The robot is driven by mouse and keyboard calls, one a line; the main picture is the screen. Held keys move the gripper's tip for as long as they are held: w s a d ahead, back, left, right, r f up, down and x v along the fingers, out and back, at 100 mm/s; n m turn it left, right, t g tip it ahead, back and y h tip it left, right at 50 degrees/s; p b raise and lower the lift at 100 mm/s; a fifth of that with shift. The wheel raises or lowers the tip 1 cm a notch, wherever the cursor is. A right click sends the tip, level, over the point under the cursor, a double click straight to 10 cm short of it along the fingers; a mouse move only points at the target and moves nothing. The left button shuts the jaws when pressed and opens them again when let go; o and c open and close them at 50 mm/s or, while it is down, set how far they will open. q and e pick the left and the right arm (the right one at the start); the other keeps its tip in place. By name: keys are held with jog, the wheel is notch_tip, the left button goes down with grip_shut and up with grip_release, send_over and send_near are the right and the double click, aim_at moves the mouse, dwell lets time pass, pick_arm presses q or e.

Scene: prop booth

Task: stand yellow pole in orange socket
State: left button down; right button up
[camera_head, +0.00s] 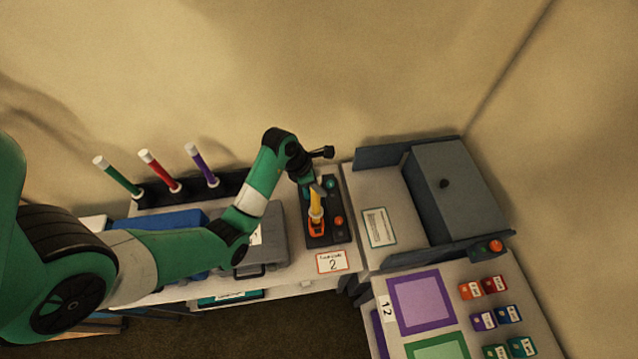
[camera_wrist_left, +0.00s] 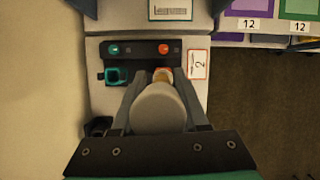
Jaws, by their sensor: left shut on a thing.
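The yellow pole (camera_head: 316,205) has a pale end cap (camera_wrist_left: 160,108), which fills the middle of the left wrist view. My left gripper (camera_head: 313,186) is shut on the pole from above; its fingers show on both sides of the cap in the left wrist view. The pole looks about upright, its lower end at the orange socket (camera_head: 316,228) on the dark panel (camera_head: 327,240). Whether it is fully seated cannot be told. In the left wrist view the pole mostly hides that socket. My right gripper is not in view.
A teal socket (camera_wrist_left: 116,76) sits beside the orange one, with teal (camera_wrist_left: 113,49) and orange (camera_wrist_left: 165,48) buttons nearby. Green (camera_head: 120,178), red (camera_head: 160,170) and purple (camera_head: 203,166) poles stand in a rack behind. A grey case (camera_head: 270,240) lies left of the panel.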

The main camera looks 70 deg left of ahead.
aim_at(319, 198)
pick_arm(q)
jog(key=shift+f, duration=0.15)
jog(key=shift+f+b, duration=4.05)
jog(key=shift+b, duration=0.1)
jog(key=shift+c, duration=1.7)
grip_release()
